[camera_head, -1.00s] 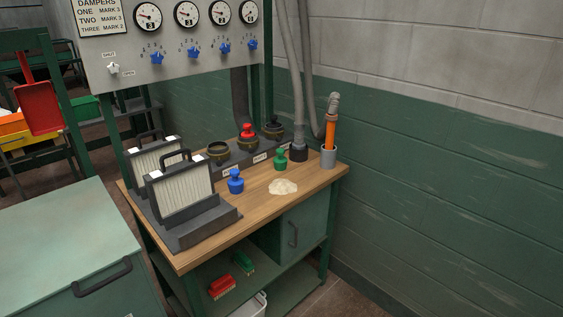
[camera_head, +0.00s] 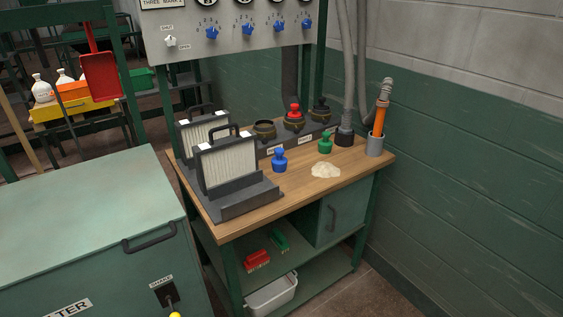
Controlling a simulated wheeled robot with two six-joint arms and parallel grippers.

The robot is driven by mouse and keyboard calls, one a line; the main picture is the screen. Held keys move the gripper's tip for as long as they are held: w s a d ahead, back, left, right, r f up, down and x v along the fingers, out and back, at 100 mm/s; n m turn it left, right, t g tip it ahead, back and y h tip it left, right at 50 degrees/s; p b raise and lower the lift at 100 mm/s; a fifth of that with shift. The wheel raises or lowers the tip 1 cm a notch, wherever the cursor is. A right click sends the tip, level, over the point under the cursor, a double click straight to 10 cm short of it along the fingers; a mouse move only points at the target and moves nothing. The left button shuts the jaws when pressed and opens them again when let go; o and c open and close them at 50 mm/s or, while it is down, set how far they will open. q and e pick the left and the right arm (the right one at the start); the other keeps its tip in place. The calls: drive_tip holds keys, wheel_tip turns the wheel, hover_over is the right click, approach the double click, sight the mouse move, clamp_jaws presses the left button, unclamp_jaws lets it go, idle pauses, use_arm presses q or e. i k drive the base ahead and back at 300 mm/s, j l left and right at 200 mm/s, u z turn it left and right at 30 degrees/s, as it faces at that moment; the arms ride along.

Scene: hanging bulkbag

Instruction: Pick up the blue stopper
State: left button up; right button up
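The blue stopper (camera_head: 279,160) stands upright on the wooden bench top (camera_head: 247,216), just right of the grey filter holder and in front of the row of ports. A green stopper (camera_head: 325,143) stands to its right, beyond a pale powder pile (camera_head: 325,170). A red stopper (camera_head: 293,116) sits in the middle port of the dark port block. Neither of my grippers shows in the head view.
Two pleated filters (camera_head: 226,164) stand in the holder at the bench's left. A grey cup with an orange-handled tool (camera_head: 379,127) stands at the right end. A green cabinet (camera_head: 75,215) is left of the bench. A white bin (camera_head: 270,295) sits below.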

sight(279, 163)
drive_tip(key=i+l+u, duration=0.25)
drive_tip(key=i+l, duration=0.25)
drive_tip(key=i+l+u, duration=0.2)
drive_tip(key=i+l, duration=0.25)
drive_tip(key=l, duration=0.2)
